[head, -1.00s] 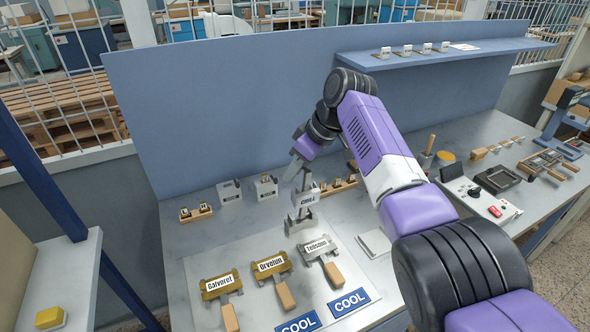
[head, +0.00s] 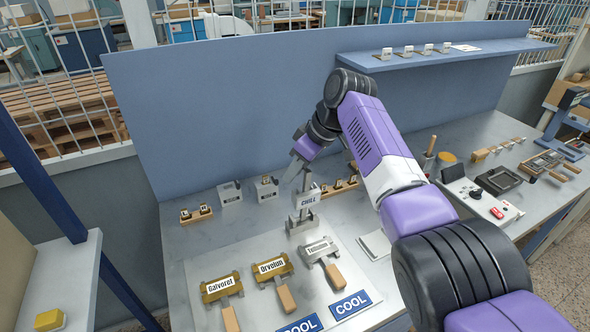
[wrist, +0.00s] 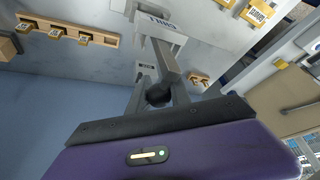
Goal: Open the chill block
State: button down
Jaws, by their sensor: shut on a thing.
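The chill block (head: 307,199) is a grey, press-like device with a CHILL label on its upper part. It stands upright at the back of the pale work mat, above a light base (head: 302,222). In the wrist view its labelled upper part (wrist: 160,23) shows at the top, with a grey arm running toward a dark round knob (wrist: 158,95). My gripper (head: 297,172) is at the top of the device. In the wrist view its fingers (wrist: 157,93) are shut on the knob. The fingertips partly hide the contact.
Three labelled plates with wooden handles lie in front: Galvoret (head: 221,287), Orvelun (head: 271,267) and a grey one (head: 320,250). Blue COOL signs (head: 350,304) are at the mat's front. Small grey blocks (head: 230,192) and a wooden rack (head: 196,214) stand behind left.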

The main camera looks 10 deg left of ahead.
jog(key=shift+s+d+f, duration=0.1)
jog(key=shift+d+f, duration=0.2)
jog(key=shift+f, duration=0.2)
jog(key=c, duration=1.2)
grip_release()
jog(key=shift+c, duration=0.2)
jog(key=shift+o, duration=0.2)
jog(key=shift+a+r, duration=0.15)
jog(key=shift+r, duration=0.1)
notch_tip(320, 180, up, 8)
jog(key=w+d+p, duration=0.1)
jog(key=w+p, duration=0.1)
jog(key=p, duration=0.1)
jog(key=shift+w+d+r, duration=0.2)
jog(key=shift+w+r, duration=0.05)
jog(key=shift+w, duration=0.1)
jog(key=b+v, duration=0.1)
jog(key=v, duration=0.6)
jog(key=shift+d+r+b, duration=0.15)
jog(key=shift+r+b, duration=0.15)
jog(key=shift+r, duration=0.1)
